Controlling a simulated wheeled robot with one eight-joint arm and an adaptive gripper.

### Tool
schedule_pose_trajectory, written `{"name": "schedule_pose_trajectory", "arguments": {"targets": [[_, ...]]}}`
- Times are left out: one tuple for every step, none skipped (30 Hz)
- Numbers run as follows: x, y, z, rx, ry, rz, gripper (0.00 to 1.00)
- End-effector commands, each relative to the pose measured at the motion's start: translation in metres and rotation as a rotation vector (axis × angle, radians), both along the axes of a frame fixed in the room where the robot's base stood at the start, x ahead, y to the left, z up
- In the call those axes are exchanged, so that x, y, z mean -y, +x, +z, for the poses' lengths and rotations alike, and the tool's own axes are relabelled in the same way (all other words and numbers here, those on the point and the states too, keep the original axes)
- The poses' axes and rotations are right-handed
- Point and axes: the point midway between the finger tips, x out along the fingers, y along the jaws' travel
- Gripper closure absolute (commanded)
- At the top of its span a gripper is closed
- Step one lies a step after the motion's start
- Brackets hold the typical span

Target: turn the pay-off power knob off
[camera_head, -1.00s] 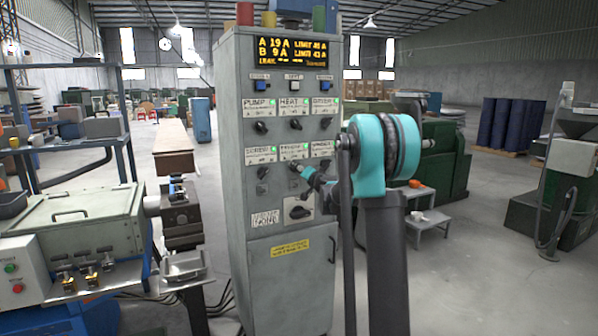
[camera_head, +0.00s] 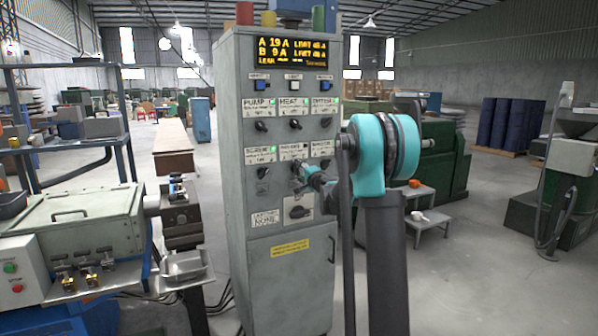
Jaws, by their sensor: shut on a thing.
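The grey control cabinet (camera_head: 285,225) stands in the middle, with two rows of labelled dark knobs on its front. My gripper (camera_head: 298,169) is at the middle knob of the lower row and shut on it. The fingers hide most of this knob, so its angle cannot be read. The label plate above it (camera_head: 293,151) is too blurred to read surely, and I see no clear green lamp lit there.
The lower-left knob (camera_head: 262,173) sits close beside my gripper. A larger rotary switch (camera_head: 299,211) is just below. A lit amber display (camera_head: 292,51) tops the cabinet. A machine with a hinged lid (camera_head: 80,220) stands left. Open floor lies to the right.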

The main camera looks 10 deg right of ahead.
Motion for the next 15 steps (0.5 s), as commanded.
{"name": "schedule_pose_trajectory", "arguments": {"targets": [[-0.0001,-0.0001,-0.0005,-0.008,0.025,0.000,0.81],[-0.0001,-0.0001,-0.0005,-0.014,0.042,0.000,0.81],[-0.0001,-0.0001,-0.0006,-0.020,0.063,0.000,0.81],[0.0000,-0.0001,-0.0007,-0.024,0.075,0.000,0.81],[-0.0001,-0.0001,-0.0007,-0.029,0.089,0.000,0.81],[-0.0001,-0.0001,-0.0008,-0.034,0.104,0.000,0.81],[-0.0001,-0.0001,-0.0008,-0.037,0.115,0.000,0.81],[-0.0001,-0.0001,-0.0008,-0.040,0.125,0.000,0.81],[-0.0001,-0.0001,-0.0009,-0.044,0.135,0.000,0.81],[-0.0001,-0.0001,-0.0009,-0.046,0.143,0.000,0.81],[-0.0002,-0.0002,-0.0010,-0.048,0.148,0.000,0.81],[-0.0002,-0.0002,-0.0010,-0.050,0.155,0.000,0.81],[-0.0002,-0.0002,-0.0011,-0.052,0.159,0.000,0.81],[-0.0002,-0.0002,-0.0011,-0.053,0.163,0.000,0.81],[-0.0002,-0.0002,-0.0011,-0.054,0.165,0.000,0.81]]}}
